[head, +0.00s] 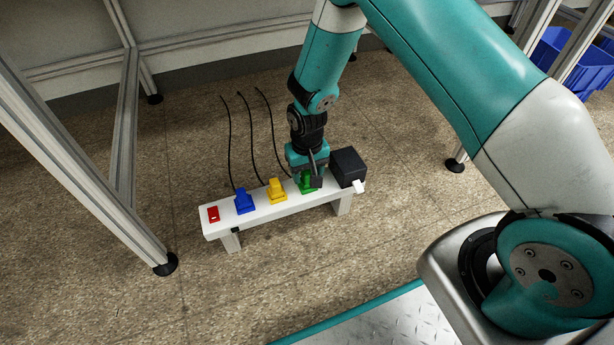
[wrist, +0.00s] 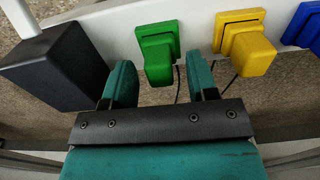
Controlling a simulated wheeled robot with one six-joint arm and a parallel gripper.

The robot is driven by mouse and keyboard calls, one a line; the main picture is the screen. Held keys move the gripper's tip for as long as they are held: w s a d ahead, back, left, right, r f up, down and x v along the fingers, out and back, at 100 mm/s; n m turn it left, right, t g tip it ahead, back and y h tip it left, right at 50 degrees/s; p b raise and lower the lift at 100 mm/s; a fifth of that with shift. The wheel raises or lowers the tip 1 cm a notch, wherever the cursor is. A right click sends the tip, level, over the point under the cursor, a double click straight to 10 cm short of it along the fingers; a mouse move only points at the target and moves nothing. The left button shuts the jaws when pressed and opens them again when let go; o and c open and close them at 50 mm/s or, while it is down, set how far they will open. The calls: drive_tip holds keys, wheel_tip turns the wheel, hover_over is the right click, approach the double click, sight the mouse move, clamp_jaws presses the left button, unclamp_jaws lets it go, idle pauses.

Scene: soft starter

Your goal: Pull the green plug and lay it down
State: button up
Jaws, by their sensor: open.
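The green plug (wrist: 157,57) sits in its green socket on the white strip (wrist: 120,35). In the head view the green plug (head: 305,184) is partly hidden by my gripper (head: 312,178). My gripper also shows in the wrist view (wrist: 160,82). Its two fingers are apart and empty, one on each side of the green plug's lower end. Whether either finger touches the plug I cannot tell.
A yellow plug (head: 277,189) and a blue plug (head: 244,202) sit left along the strip, then a red switch (head: 213,214). A black box (head: 347,167) stands close on the right end. Black cables lie behind. Table legs (head: 125,120) stand around; floor in front is clear.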

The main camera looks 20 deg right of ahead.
sight(307, 172)
drive_tip(key=shift+c, duration=0.3)
clamp_jaws()
drive_tip(key=shift+r, duration=0.15)
drive_tip(key=shift+r+p, duration=2.8)
drive_tip(key=shift+r, duration=0.1)
